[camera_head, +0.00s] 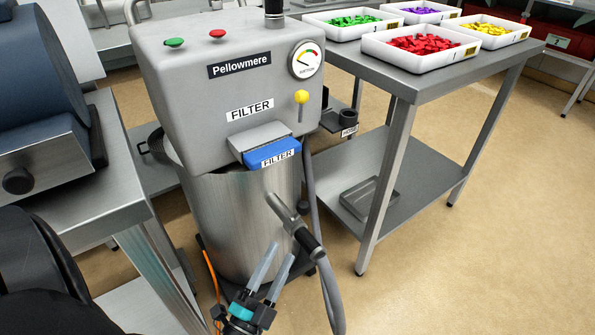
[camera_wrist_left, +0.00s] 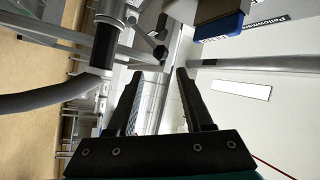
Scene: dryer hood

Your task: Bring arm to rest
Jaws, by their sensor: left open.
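My left gripper (camera_head: 279,251) is at the bottom of the head view, in front of the steel drum of the grey Pellowmere machine (camera_head: 225,85). Its two fingers point up and are apart, with nothing between them. The left wrist view also shows the open, empty fingers (camera_wrist_left: 159,75). A metal wand with a black grip (camera_head: 300,230) on a grey hose (camera_head: 331,300) is just above and right of the fingers. The blue filter drawer (camera_head: 272,153) sticks out of the machine above the gripper. My right gripper is not in view.
A steel bench (camera_head: 75,195) stands at the left with a dark blue drum machine (camera_head: 45,90). A steel table (camera_head: 400,75) at the right carries white trays (camera_head: 420,58) of red, green, purple and yellow pieces. The tan floor (camera_head: 480,270) at the right front is clear.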

